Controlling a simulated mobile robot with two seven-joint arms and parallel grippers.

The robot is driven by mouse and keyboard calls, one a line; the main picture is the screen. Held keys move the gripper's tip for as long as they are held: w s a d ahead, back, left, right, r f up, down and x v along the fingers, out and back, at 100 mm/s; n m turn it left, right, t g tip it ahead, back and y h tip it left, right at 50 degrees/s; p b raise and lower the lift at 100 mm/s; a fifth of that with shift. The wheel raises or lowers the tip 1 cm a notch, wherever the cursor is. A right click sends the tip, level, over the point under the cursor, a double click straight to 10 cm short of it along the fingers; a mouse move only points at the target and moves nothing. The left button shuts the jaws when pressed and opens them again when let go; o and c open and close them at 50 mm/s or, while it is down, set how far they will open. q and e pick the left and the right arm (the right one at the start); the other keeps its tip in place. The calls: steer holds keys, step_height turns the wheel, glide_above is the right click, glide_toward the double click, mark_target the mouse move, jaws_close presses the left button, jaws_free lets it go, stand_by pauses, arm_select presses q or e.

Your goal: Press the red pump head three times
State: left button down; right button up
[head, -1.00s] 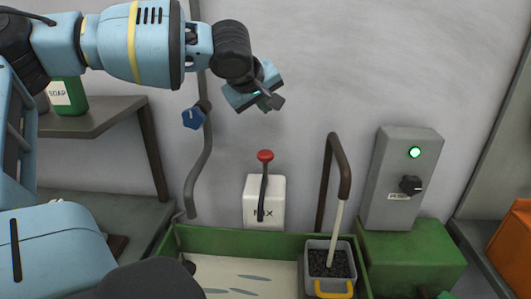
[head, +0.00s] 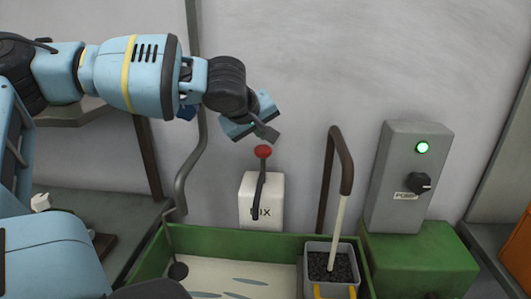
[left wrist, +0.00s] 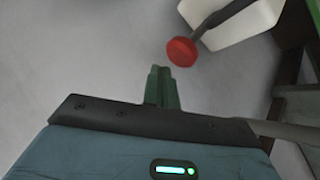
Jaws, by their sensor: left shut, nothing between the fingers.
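The white canister also shows there (left wrist: 238,20). My right gripper is not in view.
A green trough (head: 300,243) with pale liquid stands below the canister. A grey bucket (head: 318,250) of dark grains sits at its right. A brown curved pipe (head: 345,165) rises right of the canister. A grey switch box (head: 400,170) stands on a green block (head: 420,260).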

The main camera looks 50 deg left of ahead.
mark_target(263, 148)
arm_select(q)
steer(key=shift+f, duration=0.2)
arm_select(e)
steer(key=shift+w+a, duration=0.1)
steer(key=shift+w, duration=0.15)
arm_select(q)
steer(key=shift+f, duration=0.1)
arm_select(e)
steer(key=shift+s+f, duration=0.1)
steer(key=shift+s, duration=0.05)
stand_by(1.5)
arm_select(q)
steer(key=shift+f+b, duration=0.4)
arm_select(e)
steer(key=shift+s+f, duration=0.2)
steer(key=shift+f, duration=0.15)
